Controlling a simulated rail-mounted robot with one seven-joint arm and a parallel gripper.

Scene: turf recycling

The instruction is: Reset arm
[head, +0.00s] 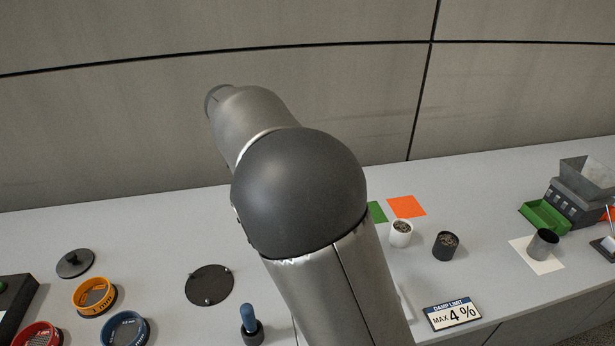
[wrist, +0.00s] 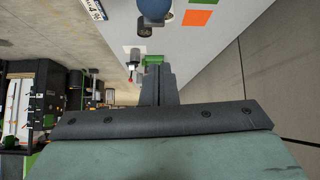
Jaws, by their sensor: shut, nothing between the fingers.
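My gripper (wrist: 158,72) shows in the wrist view with its two fingers shut together and nothing between them. It is in the air, apart from the bench. In the head view my arm rises across the middle and bends away toward the back wall; the fingers are hidden there.
The grey bench (head: 330,270) holds orange (head: 93,297), blue (head: 125,330) and red (head: 38,336) sieves at left. At right are a white cup (head: 401,233), a dark cup (head: 445,245), a damp-limit sign (head: 452,313), a green tray (head: 545,216) and a hopper machine (head: 585,185).

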